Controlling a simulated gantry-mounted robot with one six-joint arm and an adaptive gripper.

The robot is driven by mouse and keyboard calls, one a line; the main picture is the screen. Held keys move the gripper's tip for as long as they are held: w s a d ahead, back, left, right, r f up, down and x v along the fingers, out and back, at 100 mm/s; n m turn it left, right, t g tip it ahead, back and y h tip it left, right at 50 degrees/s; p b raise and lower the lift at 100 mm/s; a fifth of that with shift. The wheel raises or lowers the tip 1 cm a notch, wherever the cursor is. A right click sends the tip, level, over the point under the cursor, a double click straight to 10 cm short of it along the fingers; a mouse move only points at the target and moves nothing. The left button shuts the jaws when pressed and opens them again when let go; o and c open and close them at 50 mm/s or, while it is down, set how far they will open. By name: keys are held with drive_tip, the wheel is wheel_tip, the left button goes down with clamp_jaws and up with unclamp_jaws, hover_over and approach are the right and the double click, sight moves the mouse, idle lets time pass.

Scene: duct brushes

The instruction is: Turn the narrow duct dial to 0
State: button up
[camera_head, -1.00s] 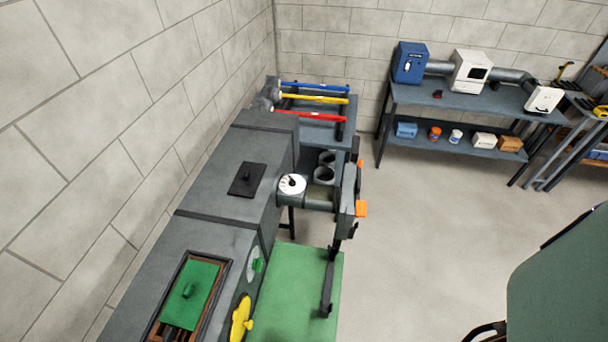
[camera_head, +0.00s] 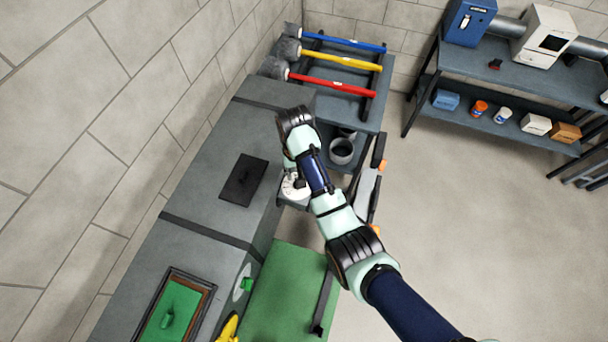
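The narrow duct dial (camera_head: 291,193) is a white round dial on a short duct stub beside the large grey duct (camera_head: 218,175). Its left and lower edge shows; my wrist covers much of the rest, and its reading cannot be made out. My arm reaches in from the lower right. My gripper (camera_head: 296,182) is at the dial, pointing down over it. Its fingers are small and partly hidden, so I cannot tell whether they touch the dial or are open or shut.
Brushes with blue, yellow and red handles (camera_head: 335,84) lie on a rack at the back. A grey cup-like ring (camera_head: 342,150) stands close to my wrist. A black plate (camera_head: 243,180) is on the duct top. A green hatch (camera_head: 170,312) and yellow knob (camera_head: 228,328) are nearer.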

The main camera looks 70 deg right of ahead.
wheel_tip(320, 180, down, 7)
drive_tip(key=shift+f+b, duration=0.1)
drive_tip(key=shift+b, duration=0.35)
clamp_jaws()
